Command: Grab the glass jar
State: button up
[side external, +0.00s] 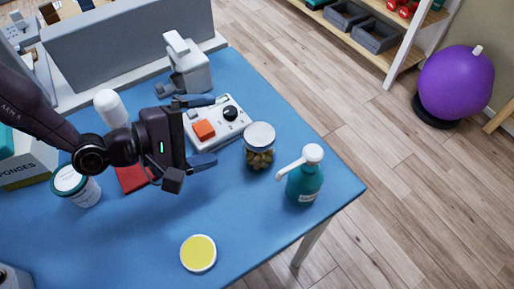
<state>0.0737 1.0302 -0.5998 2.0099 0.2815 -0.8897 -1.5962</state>
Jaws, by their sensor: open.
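The glass jar (259,153) stands upright on the blue table (255,224), with a pale lid on top and brownish contents showing through its wall. My gripper (212,130) is to the left of the jar, above the table. Its two fingers are spread apart and point toward the jar. Nothing is between the fingers that I can see as held. The jar looks unobstructed in this view. How far the fingertips are above or short of the jar is hard to tell from this one view.
A teal pump bottle (305,180) stands close to the jar's right. A white device with an orange button (204,129) lies behind the fingers. A yellow disc (198,253) lies in front. A white tub (78,186) stands left. Table between disc and jar is clear.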

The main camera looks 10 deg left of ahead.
aim_at(249, 153)
jog(key=s+d+f+n+t, duration=0.1)
jog(key=f+n+t, duration=0.1)
jog(key=n, duration=0.3)
jog(key=s+f+n+t+y, duration=0.1)
jog(key=s+f+n+t, duration=0.1)
jog(key=n, duration=0.3)
jog(key=s+d+f+n+t+y, duration=0.1)
jog(key=s+f+n+t, duration=0.1)
jog(key=f+n, duration=0.2)
jog(key=shift+s+d+f+n, duration=0.1)
jog(key=shift+d+n, duration=0.25)
jog(key=shift+n, duration=0.75)
jog(key=x, duration=1.2)
jog(key=shift+a, duration=0.1)
jog(key=c, duration=1.2)
jog(key=shift+o, duration=0.2)
jog(key=shift+r, duration=0.3)
